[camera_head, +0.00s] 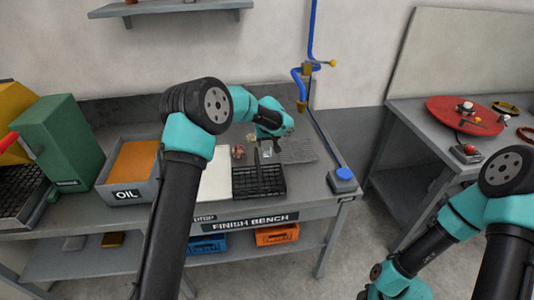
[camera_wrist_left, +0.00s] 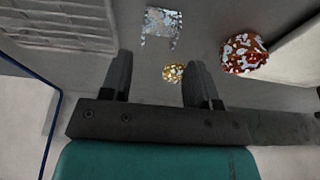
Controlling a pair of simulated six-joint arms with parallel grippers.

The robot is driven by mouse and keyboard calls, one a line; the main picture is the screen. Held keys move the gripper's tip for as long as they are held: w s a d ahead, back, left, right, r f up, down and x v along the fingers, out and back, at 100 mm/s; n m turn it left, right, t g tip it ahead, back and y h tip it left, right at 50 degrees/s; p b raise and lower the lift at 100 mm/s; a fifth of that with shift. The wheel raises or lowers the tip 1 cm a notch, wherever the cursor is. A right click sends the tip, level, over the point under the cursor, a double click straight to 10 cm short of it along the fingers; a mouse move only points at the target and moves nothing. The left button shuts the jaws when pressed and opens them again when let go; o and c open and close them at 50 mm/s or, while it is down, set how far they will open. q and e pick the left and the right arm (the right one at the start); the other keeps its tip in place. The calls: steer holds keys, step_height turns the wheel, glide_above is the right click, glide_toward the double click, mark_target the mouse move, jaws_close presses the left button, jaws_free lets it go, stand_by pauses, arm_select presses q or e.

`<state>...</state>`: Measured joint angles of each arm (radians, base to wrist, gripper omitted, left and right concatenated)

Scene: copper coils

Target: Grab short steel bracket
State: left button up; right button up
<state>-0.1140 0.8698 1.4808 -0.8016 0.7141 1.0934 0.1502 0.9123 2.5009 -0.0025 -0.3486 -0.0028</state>
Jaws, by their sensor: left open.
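A small shiny silver piece that looks like the short steel bracket (camera_wrist_left: 160,24) lies on the grey bench top, beyond my fingertips in the left wrist view. It has a flat top and two short legs. My left gripper (camera_wrist_left: 158,75) is open and empty above the bench, its two dark fingers well apart. A speckled yellow round piece (camera_wrist_left: 173,73) shows between the fingers, near the right one. In the head view my left gripper (camera_head: 266,150) hangs over the finish bench, behind the black crate. My right arm shows at lower right; its jaws are out of the frame.
A speckled red round piece (camera_wrist_left: 244,54) lies to the right. A black slotted crate (camera_head: 258,183) stands at the bench front, beside a white sheet (camera_head: 216,178). A grey ribbed mat (camera_head: 298,149) lies to the right.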

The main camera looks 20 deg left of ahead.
mark_target(267, 153)
arm_select(q)
steer(key=shift+f, duration=0.1)
steer(key=shift+s+d+x, duration=0.1)
steer(key=shift+x, duration=1.15)
steer(key=shift+s+d+x, duration=0.1)
steer(key=shift+x, duration=1.15)
steer(key=shift+f, duration=0.1)
steer(key=shift+c, duration=0.4)
steer(key=c, duration=0.6)
